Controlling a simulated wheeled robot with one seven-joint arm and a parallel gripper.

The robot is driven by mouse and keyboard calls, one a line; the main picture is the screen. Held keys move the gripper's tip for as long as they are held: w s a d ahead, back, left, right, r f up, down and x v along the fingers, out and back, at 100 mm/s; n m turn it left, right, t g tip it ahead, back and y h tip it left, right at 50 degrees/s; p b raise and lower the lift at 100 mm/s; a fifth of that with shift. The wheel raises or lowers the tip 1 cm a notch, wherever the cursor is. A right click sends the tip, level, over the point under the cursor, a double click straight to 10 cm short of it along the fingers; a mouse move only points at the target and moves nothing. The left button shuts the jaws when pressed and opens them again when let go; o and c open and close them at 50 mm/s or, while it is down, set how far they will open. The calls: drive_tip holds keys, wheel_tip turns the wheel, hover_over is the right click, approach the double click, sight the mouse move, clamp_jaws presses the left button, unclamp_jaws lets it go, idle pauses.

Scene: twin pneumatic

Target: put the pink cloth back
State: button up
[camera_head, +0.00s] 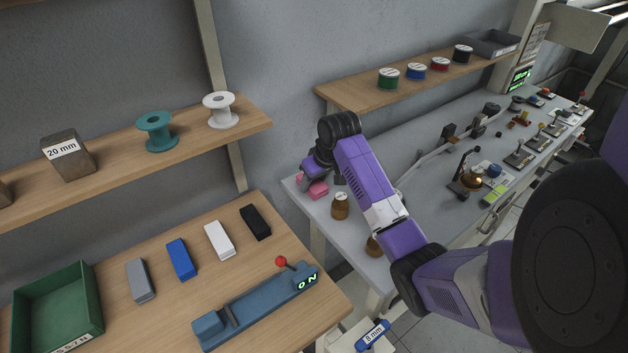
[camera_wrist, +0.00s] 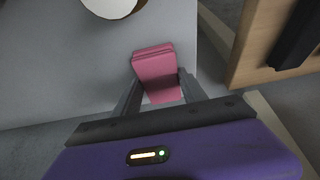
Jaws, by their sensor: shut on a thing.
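The pink cloth (camera_head: 317,191) is a small folded block at the near left corner of the grey bench (camera_head: 420,160). My gripper (camera_head: 309,182) is over that corner and shut on the cloth. In the wrist view, the cloth (camera_wrist: 158,72) sits between the two fingers of my gripper (camera_wrist: 160,88). Part of the cloth is hidden by my gripper in the head view. I cannot tell whether the cloth touches the bench top.
A brown jar (camera_head: 340,207) stands just right of the cloth, and another (camera_head: 373,247) is partly behind my arm. The wooden table (camera_head: 170,322) with several blocks and a green bin (camera_head: 97,300) is at left. A shelf (camera_head: 345,97) with spools hangs above the bench.

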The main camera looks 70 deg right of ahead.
drive_tip(key=o, duration=1.2)
drive_tip(key=shift+r, duration=0.1)
drive_tip(key=v, duration=1.2)
drive_tip(key=shift+b, duration=0.35)
drive_tip(key=shift+s, duration=0.1)
